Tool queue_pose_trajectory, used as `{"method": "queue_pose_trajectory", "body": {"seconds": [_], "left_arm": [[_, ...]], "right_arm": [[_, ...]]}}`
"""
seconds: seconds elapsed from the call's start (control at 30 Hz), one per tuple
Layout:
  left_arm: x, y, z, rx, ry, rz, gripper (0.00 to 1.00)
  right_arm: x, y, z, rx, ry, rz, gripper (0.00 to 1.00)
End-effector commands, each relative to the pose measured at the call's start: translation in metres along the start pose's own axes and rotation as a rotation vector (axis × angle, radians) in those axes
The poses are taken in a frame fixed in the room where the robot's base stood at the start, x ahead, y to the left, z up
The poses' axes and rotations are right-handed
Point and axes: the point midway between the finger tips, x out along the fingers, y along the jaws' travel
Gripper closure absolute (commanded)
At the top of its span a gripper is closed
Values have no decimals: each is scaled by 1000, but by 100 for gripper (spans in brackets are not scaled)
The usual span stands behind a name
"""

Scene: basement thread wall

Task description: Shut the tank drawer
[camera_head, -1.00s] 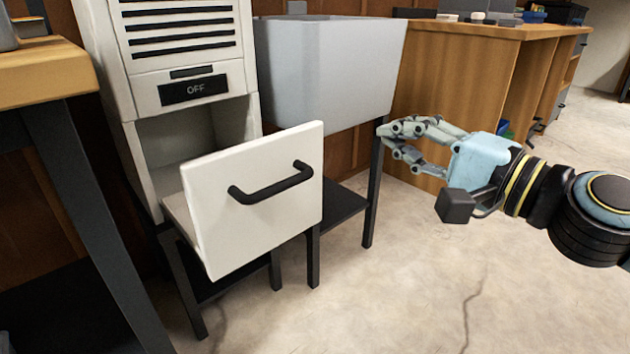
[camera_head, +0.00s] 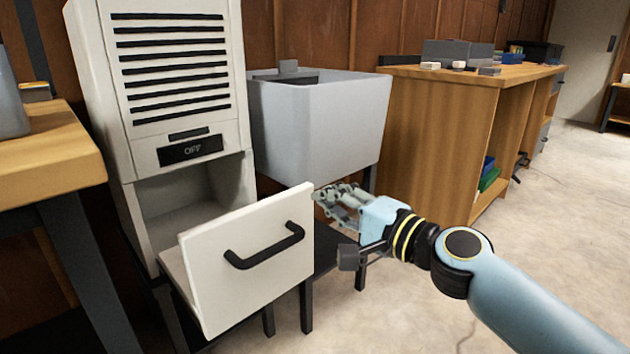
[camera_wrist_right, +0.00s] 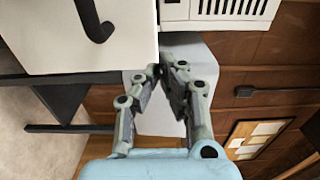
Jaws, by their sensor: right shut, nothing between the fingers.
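The tank drawer (camera_head: 215,290) has a white front and a black bar handle (camera_head: 264,247). My left gripper is not in view.
A grey sink (camera_head: 325,130) on black legs stands right of the cabinet, behind my gripper. A wooden bench (camera_head: 435,130) is farther right. A wooden table (camera_head: 45,160) stands at the left. The concrete floor at the right is clear.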

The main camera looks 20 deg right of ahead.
Motion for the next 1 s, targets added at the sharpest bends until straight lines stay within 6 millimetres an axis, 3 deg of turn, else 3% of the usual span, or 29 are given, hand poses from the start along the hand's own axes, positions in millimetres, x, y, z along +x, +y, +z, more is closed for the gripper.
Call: {"method": "queue_pose_trajectory", "body": {"seconds": [0.2,0.77,1.0], "left_arm": [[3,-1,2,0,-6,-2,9],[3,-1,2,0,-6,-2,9],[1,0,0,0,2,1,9]], "right_arm": [[30,1,0,1,1,-1,100],[40,1,0,0,1,0,100],[72,1,0,3,0,-2,100]]}}
